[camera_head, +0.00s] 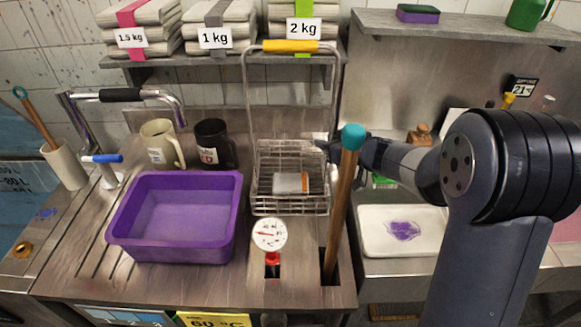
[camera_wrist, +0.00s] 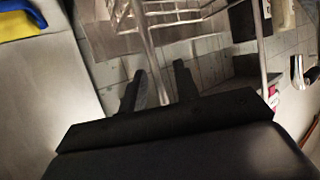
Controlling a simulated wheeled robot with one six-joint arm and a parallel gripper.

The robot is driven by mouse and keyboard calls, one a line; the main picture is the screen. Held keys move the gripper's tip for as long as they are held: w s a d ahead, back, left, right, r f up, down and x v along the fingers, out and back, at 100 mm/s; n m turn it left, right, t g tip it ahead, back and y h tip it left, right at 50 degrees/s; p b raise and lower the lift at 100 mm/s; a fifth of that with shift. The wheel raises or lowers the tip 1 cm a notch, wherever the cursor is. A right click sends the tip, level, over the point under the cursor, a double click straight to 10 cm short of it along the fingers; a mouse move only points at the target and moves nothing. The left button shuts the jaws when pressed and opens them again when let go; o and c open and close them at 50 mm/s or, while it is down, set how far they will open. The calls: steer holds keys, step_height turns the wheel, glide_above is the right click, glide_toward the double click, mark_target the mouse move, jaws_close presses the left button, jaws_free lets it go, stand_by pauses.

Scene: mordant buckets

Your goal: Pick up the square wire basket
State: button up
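The square wire basket (camera_head: 290,205) stands upright on the counter in the head view, with a tall wire handle and a yellow grip (camera_head: 290,46) on top. A small white and brown packet (camera_head: 290,183) lies inside it. My gripper (camera_head: 328,146) is at the basket's upper right side, partly hidden by a teal-topped wooden stick (camera_head: 343,190). In the wrist view, my gripper (camera_wrist: 160,82) has its two dark fingers apart. A metal rod (camera_wrist: 146,40), seemingly the basket's handle wire, runs down between them; I cannot tell whether it touches either finger.
The wooden stick rises close in front of my gripper. A dial thermometer (camera_head: 270,234) stands before the basket. A purple tub (camera_head: 175,247) and two mugs (camera_head: 161,144) are to the left. A shelf (camera_head: 225,72) with folded cloths is behind. A white tray (camera_head: 380,240) lies right.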

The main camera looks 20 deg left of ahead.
jaws_close()
stand_by(1.0)
steer(key=shift+r, duration=0.1)
